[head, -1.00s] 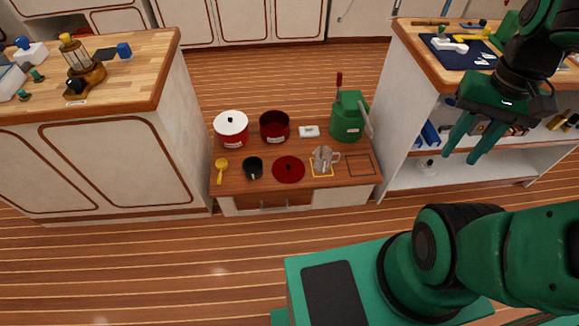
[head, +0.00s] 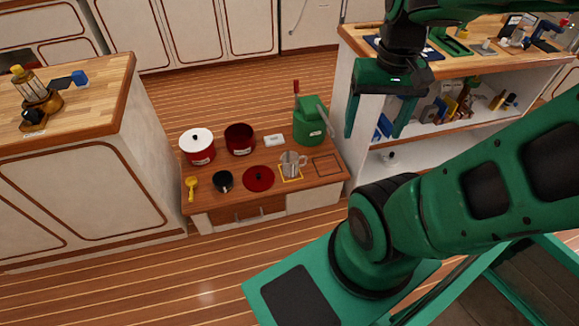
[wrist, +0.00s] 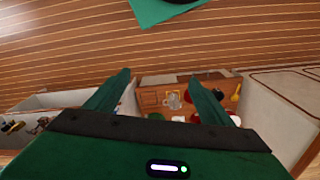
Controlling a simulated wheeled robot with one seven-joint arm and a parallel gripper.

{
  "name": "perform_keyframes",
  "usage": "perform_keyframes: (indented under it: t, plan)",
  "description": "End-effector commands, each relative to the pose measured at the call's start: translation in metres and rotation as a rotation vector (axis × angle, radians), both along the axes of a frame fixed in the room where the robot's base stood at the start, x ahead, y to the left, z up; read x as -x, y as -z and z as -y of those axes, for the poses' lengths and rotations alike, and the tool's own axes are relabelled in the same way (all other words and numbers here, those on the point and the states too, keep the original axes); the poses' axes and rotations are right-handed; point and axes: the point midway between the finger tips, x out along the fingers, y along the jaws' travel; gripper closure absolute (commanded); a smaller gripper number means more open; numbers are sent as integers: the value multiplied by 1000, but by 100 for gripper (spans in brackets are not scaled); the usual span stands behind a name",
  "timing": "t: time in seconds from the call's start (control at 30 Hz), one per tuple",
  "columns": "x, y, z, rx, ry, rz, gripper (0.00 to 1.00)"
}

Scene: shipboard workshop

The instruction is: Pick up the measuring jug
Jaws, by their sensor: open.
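The measuring jug (head: 289,165) is a clear, greyish vessel with a handle on its right. It stands upright inside a yellow square outline on the low wooden cabinet (head: 310,186). In the wrist view the jug (wrist: 173,100) shows small and far off, between the fingers. My gripper (head: 373,132) is open and empty, up in the air to the right of the jug and well apart from it. In the wrist view my gripper (wrist: 165,82) shows its two green fingers spread wide.
Near the jug are a red lid (head: 258,179), a green canister (head: 308,124), a black mug (head: 223,181), a white-topped red pot (head: 198,147), an open dark red pot (head: 240,139) and a yellow ladle (head: 191,188). An empty dark outline (head: 327,166) lies right of the jug.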

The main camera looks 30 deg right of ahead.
Motion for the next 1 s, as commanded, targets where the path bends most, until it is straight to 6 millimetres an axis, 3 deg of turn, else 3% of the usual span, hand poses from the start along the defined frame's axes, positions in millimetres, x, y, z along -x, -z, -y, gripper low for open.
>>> perform_keyframes:
  t: [0.47,0.77,1.0]
  plan:
    - [-157,52,58,147,-117,152,25]
    - [-256,109,80,217,-201,272,25]
    - [-324,165,89,257,-258,375,25]
